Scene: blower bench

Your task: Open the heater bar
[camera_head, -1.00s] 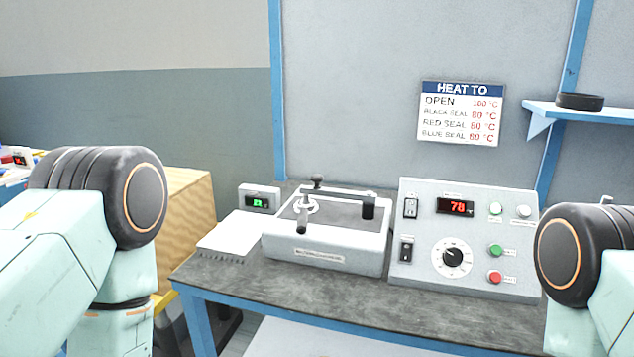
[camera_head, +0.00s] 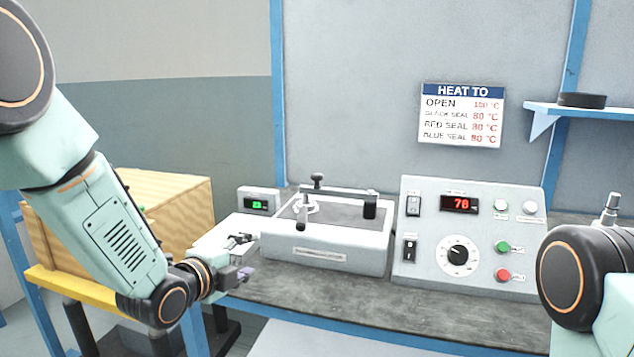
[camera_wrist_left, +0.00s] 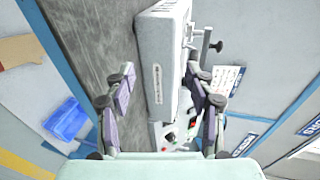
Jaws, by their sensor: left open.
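The heater bar (camera_head: 335,191) is a grey bar with dark knobs, lying across the top of a white box unit (camera_head: 325,252) on the bench. A black knob stands up near the bar's left end, and a dark block sits at its right end. My left gripper (camera_head: 243,256) is open and empty, in front and to the left of the unit. In the left wrist view the unit (camera_wrist_left: 160,60) shows beyond the open fingers (camera_wrist_left: 165,92). Of my right side only an arm joint shows; its gripper is out of view.
A control panel (camera_head: 425,262) with a red display reading about 78, a dial and green and red buttons stands right of the unit. A small green-lit display (camera_head: 259,201) stands left. A temperature sign (camera_head: 461,116) hangs behind. A wooden crate (camera_head: 180,196) is at left.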

